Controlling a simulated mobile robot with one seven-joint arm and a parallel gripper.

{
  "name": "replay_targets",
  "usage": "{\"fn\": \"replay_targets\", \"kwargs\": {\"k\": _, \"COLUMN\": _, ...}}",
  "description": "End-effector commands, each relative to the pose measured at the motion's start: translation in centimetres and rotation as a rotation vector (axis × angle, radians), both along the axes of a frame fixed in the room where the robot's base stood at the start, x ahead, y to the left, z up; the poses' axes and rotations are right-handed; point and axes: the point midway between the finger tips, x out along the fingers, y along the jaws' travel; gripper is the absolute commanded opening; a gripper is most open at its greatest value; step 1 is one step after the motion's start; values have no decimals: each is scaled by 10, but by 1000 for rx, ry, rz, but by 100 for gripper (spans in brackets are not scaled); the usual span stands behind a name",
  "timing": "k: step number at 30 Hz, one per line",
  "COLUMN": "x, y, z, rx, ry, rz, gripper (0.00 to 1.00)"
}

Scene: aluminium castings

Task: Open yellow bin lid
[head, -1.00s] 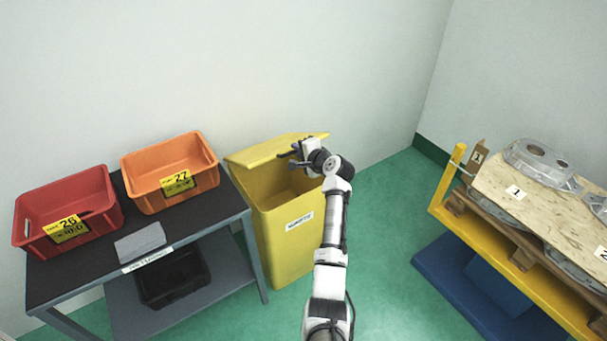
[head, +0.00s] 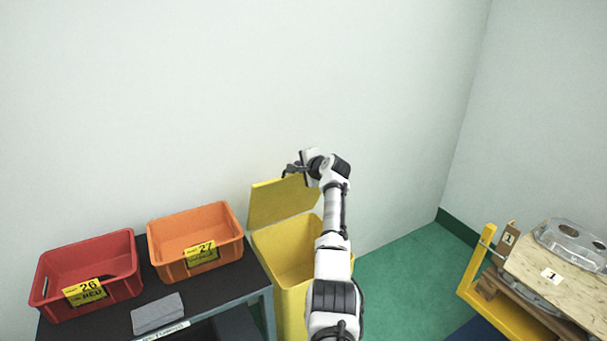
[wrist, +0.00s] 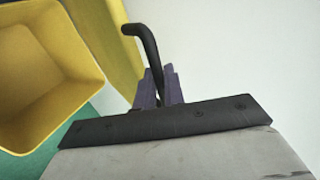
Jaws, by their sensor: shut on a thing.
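The yellow bin (head: 298,258) stands on the floor to the right of the bench, with its mouth open and its inside visible. Its yellow lid (head: 279,203) is tilted steeply up at the back of the bin, near the wall. A dark bent handle (wrist: 150,47) on the lid shows in the wrist view. My gripper (head: 293,169) is shut on this handle at the lid's upper edge; the fingers also show in the wrist view (wrist: 160,90). The bin's open mouth (wrist: 50,70) lies at the left of the wrist view. My arm hides part of the bin's right side.
A dark-topped bench (head: 214,286) at the left holds a red crate (head: 84,277), an orange crate (head: 196,240) and a folded grey cloth (head: 158,313). A yellow-framed rack with a pallet (head: 554,285) and castings stands at the right. Green floor (head: 412,269) lies clear between.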

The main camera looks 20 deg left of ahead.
Motion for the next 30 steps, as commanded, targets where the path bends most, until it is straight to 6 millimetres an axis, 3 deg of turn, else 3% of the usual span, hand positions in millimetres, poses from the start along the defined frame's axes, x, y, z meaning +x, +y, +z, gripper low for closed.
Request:
{"fn": "replay_targets", "kwargs": {"k": 20, "x": 4, "y": 6, "z": 4, "rx": -32, "ry": 23, "rz": 2, "gripper": 0}}
{"fn": "replay_targets", "kwargs": {"k": 21, "x": 4, "y": 6, "z": 4, "rx": -32, "ry": 23, "rz": 2, "gripper": 12}}
{"fn": "replay_targets", "kwargs": {"k": 24, "x": 4, "y": 6, "z": 4, "rx": -32, "ry": 23, "rz": 2, "gripper": 25}}
{"fn": "replay_targets", "kwargs": {"k": 30, "x": 4, "y": 6, "z": 4, "rx": -31, "ry": 25, "rz": 1, "gripper": 26}}
